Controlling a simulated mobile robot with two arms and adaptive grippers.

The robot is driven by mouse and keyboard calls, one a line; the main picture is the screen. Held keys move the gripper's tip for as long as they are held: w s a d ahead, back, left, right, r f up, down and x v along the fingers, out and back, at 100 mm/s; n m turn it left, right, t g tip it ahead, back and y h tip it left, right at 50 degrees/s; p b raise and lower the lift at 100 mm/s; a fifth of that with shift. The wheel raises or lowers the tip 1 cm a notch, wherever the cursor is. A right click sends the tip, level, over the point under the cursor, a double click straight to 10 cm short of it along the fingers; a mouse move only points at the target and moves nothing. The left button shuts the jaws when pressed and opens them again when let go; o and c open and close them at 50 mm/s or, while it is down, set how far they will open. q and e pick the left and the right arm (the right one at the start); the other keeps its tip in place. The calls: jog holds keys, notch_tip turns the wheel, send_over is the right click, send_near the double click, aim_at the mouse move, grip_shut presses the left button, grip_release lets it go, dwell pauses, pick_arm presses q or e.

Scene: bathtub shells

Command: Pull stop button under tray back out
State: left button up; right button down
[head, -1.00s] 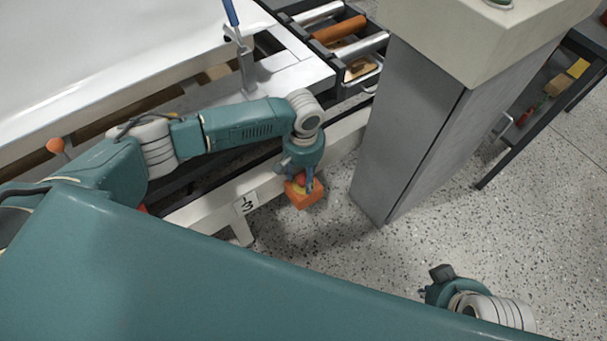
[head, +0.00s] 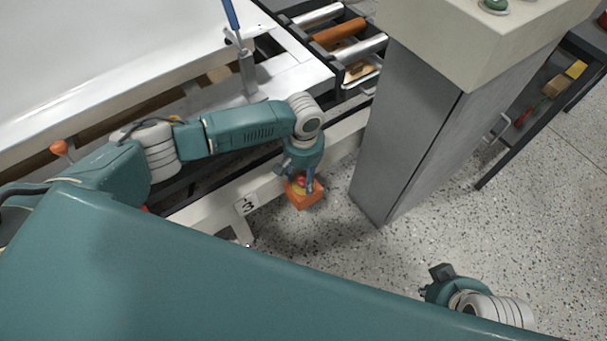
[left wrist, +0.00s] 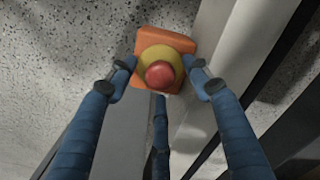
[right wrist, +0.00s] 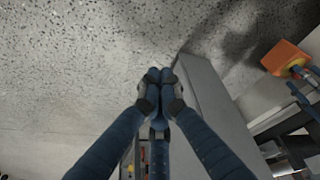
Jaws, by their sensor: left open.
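The stop button is a red knob (left wrist: 160,74) on a yellow disc (left wrist: 158,57) on an orange box (left wrist: 178,40). In the head view the box (head: 305,200) is beside the white frame beam, under my left gripper (head: 304,184). In the left wrist view my left gripper (left wrist: 160,80) is open, its blue fingers spread on either side of the knob with gaps visible. Whether the knob is pressed in I cannot tell. The box also shows in the right wrist view (right wrist: 286,58). My right gripper (head: 436,280) is away from it, its fingertips together and empty (right wrist: 160,88).
A grey pedestal (head: 405,130) stands right of the box. The white tub frame (head: 215,205) with a sign (head: 246,204) runs along its left. A roller conveyor (head: 340,38) lies behind, and a dark shelf (head: 540,115) at right. Speckled floor is clear between pedestal and right gripper.

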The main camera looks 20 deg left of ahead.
pick_arm(q)
jog(key=c, duration=1.2)
pick_arm(e)
jog(key=shift+w, duration=0.1)
jog(key=shift+f, duration=0.1)
pick_arm(q)
jog(key=shift+r+p, duration=0.35)
jog(key=shift+p, duration=0.1)
jog(key=o, duration=1.2)
pick_arm(e)
jog(key=shift+x, duration=1)
jog(key=shift+a, duration=0.1)
